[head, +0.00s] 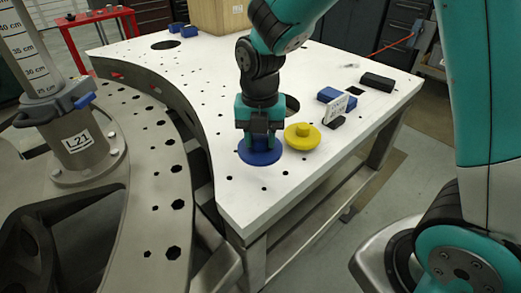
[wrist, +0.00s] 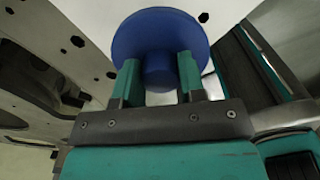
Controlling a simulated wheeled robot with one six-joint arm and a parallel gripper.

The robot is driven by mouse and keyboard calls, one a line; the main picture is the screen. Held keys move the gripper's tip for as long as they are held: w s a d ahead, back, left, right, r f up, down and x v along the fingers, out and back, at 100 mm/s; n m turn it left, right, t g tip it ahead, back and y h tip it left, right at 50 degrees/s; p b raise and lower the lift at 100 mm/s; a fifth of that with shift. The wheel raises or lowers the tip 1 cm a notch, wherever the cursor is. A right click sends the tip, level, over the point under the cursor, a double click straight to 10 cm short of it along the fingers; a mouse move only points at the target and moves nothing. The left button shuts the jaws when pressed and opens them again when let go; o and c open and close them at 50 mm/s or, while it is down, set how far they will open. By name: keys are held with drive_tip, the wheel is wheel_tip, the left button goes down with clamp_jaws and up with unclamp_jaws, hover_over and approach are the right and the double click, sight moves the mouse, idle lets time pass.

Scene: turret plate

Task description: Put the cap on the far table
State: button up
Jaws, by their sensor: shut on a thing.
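My gripper (head: 260,137) points down and is shut on the knob of a round blue cap (head: 260,155). In the wrist view the blue cap (wrist: 158,35) shows as a wide disc, with its knob between the two teal fingers of my gripper (wrist: 158,75). The cap is at the near left part of the white table (head: 240,190); I cannot tell whether it touches the top. A small red table (head: 97,17) stands far back at the left.
A grey curved plate with holes (head: 150,150) is left of the white table, with a measuring column (head: 75,130) on it.

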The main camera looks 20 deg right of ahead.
sight(261, 152)
drive_tip(key=shift+f, duration=2.25)
drive_tip(key=shift+f, duration=0.2)
drive_tip(key=o, duration=1)
drive_tip(key=shift+r, duration=0.1)
drive_tip(key=shift+r, duration=0.1)
